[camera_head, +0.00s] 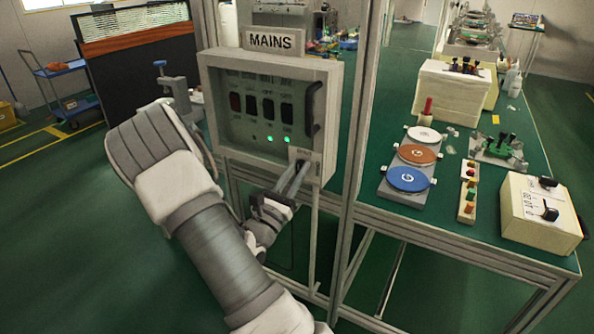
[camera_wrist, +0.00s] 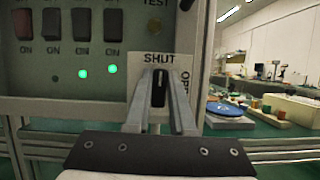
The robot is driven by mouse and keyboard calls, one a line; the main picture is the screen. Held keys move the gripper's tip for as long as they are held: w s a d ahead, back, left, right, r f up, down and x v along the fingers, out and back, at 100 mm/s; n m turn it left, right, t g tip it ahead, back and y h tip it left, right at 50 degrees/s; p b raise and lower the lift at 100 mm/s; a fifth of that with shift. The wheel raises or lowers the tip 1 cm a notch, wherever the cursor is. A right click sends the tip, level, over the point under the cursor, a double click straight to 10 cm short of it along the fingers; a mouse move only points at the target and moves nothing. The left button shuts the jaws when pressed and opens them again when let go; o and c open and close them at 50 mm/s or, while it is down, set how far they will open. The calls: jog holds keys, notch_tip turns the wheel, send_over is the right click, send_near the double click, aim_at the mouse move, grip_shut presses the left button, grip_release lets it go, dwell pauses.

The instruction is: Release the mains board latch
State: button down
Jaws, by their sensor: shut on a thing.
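The mains board (camera_head: 212,75) is a grey box with a clear-looking front, under a sign reading MAINS (camera_head: 274,40). Its latch (camera_wrist: 158,92) is a small dark upright lever at the lower right corner, on a pale plate marked SHUT above and, partly hidden, OPEN at the right. The lever stands under the SHUT mark. My gripper (camera_head: 293,178) reaches it from below in the head view, and its two fingers (camera_wrist: 160,100) are shut on the latch, one each side. In the head view the fingers hide the latch.
The board has a row of dark switches (camera_head: 268,108), two lit green lamps (camera_head: 270,139) and a black handle (camera_head: 314,107) on its right side. A metal frame post (camera_head: 352,150) stands just right of it. The green bench (camera_head: 460,230) beyond holds discs and boxes.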

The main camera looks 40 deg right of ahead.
jog(key=shift+m, duration=0.4)
jog(key=m+g, duration=0.3)
jog(key=m, duration=0.2)
jog(key=shift+s+m+h, duration=0.1)
jog(key=shift+m+h, duration=0.2)
jog(key=shift+h, duration=0.1)
jog(key=shift+s+d+f+m+g+y+b, duration=0.1)
jog(key=shift+m+g+y+b, duration=0.65)
jog(key=shift+m, duration=1.8)
jog(key=shift+a+f+m+g+y+b, duration=0.15)
jog(key=shift+m+g+y+b, duration=0.3)
jog(key=shift+m+g+b, duration=1.4)
jog(key=shift+s+d+f+m+g+y+b, duration=0.15)
jog(key=shift+m+y, duration=0.45)
jog(key=shift+m, duration=2.7)
jog(key=shift+w+r, duration=0.1)
jog(key=c, duration=0.8)
grip_release()
jog(key=shift+o, duration=0.2)
